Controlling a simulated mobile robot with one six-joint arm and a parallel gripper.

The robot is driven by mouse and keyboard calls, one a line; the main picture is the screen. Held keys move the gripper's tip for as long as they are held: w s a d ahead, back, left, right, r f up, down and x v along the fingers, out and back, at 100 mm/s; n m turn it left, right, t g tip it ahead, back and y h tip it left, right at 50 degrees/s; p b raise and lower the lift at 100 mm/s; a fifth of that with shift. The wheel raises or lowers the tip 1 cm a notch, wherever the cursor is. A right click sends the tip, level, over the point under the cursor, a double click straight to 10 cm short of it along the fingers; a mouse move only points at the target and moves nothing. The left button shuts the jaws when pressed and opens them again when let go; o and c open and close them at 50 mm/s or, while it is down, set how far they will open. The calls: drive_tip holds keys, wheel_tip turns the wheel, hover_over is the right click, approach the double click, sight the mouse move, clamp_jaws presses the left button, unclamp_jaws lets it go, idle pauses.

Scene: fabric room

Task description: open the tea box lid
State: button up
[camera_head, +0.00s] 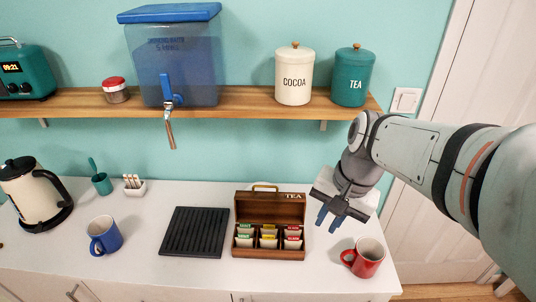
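The tea box (269,255) is a brown wooden box on the white counter. Its lid (262,207), marked TEA, stands raised at the back, with a brass handle (265,187) at its top edge. Tea packets (268,238) with green, yellow and red tops show in the compartments. My gripper (327,226) is to the right of the box, pointing down, apart from it. Its two blue fingers are spread with nothing visible between them.
A red mug (366,258) stands below my gripper at the right front. A black ribbed mat (195,232) lies left of the box, and a blue mug (104,236) farther left. A wooden shelf (240,103) with canisters and a water dispenser (178,60) runs above.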

drive_tip(key=w+a+f+m+g+y+b, duration=0.2)
drive_tip(key=w+f+m+y, duration=0.1)
drive_tip(key=w+m, duration=0.25)
drive_tip(key=w+a+f+m+g+y+b, duration=0.1)
drive_tip(key=w+a+f+m+g+y, duration=0.15)
drive_tip(key=w+m, duration=0.35)
drive_tip(key=m+y+b, duration=0.1)
drive_tip(key=m+y, duration=0.6)
drive_tip(key=m, duration=0.1)
approach(269, 186)
drive_tip(key=a, duration=0.2)
drive_tip(key=shift+t, duration=0.35)
drive_tip(key=x, duration=0.8)
drive_tip(key=shift+s+d+f+p, duration=0.1)
drive_tip(key=shift+s+f+p, duration=0.15)
drive_tip(key=shift+f+p, duration=0.15)
clamp_jaws()
